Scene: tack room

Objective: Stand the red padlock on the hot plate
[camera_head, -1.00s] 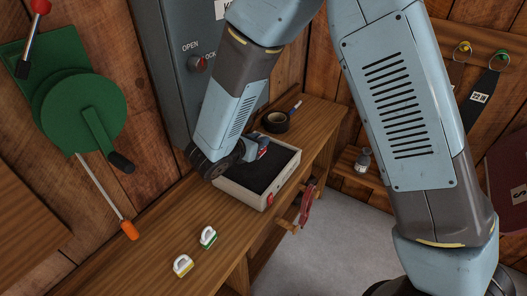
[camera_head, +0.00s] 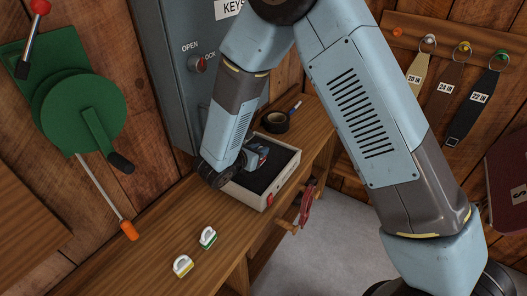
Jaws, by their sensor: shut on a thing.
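The hot plate (camera_head: 284,183) is a low pale box with a black top and a red knob on its front. It sits on the wooden bench beside the grey key cabinet. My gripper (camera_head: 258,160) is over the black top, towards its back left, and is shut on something. The held thing, taken to be the red padlock, is hidden by my gripper and wrist. Whether it touches the plate cannot be told.
A white-and-green padlock (camera_head: 208,238) and a white-and-yellow padlock (camera_head: 182,266) stand on the bench in front. A roll of black tape (camera_head: 276,122) lies behind the hot plate. The grey key cabinet (camera_head: 178,75) rises close to my wrist. A green cranked machine (camera_head: 82,112) is at left.

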